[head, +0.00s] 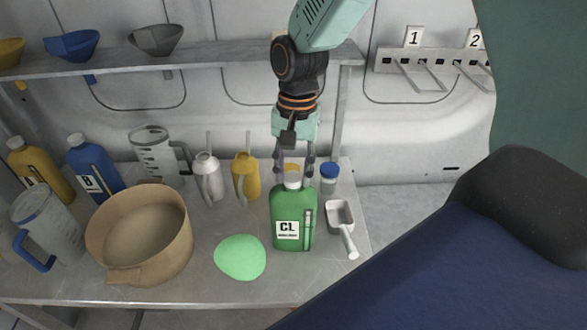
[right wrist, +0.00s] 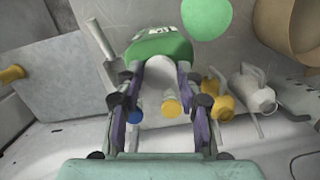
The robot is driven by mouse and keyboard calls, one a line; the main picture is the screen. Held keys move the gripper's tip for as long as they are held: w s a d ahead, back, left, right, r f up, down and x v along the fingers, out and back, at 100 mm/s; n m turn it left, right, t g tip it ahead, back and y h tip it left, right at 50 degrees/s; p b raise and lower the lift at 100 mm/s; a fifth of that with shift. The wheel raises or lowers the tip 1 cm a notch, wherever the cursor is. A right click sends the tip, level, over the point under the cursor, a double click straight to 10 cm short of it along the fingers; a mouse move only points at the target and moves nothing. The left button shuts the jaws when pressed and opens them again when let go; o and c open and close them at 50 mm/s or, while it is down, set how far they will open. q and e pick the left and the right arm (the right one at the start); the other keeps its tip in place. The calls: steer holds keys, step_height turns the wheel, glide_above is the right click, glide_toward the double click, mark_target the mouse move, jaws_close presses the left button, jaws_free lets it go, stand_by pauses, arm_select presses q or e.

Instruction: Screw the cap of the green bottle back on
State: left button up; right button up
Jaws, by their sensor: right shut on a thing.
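The green bottle (head: 293,230) with a "CL" label stands upright near the front of the metal table. Its white neck and orange-yellow cap (head: 292,169) are at the top. My right gripper (head: 294,166) points down from above, with its fingers on either side of the cap. I cannot tell how far the cap is threaded. My left gripper is not in view.
A blue-capped jar (head: 329,178) and a metal scoop (head: 340,216) stand close on the right. A light green disc (head: 240,257) lies front left. A tan pot (head: 140,240), yellow can (head: 245,180) and white can (head: 208,178) are further left. A shelf (head: 210,62) runs behind.

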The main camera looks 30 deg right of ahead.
steer(key=shift+m, duration=0.4)
steer(key=shift+m+t, duration=0.4)
steer(key=shift+m, duration=1.3)
steer(key=o, duration=0.8)
steer(key=shift+o, duration=0.2)
steer(key=o, duration=0.3)
steer(key=shift+r, duration=3)
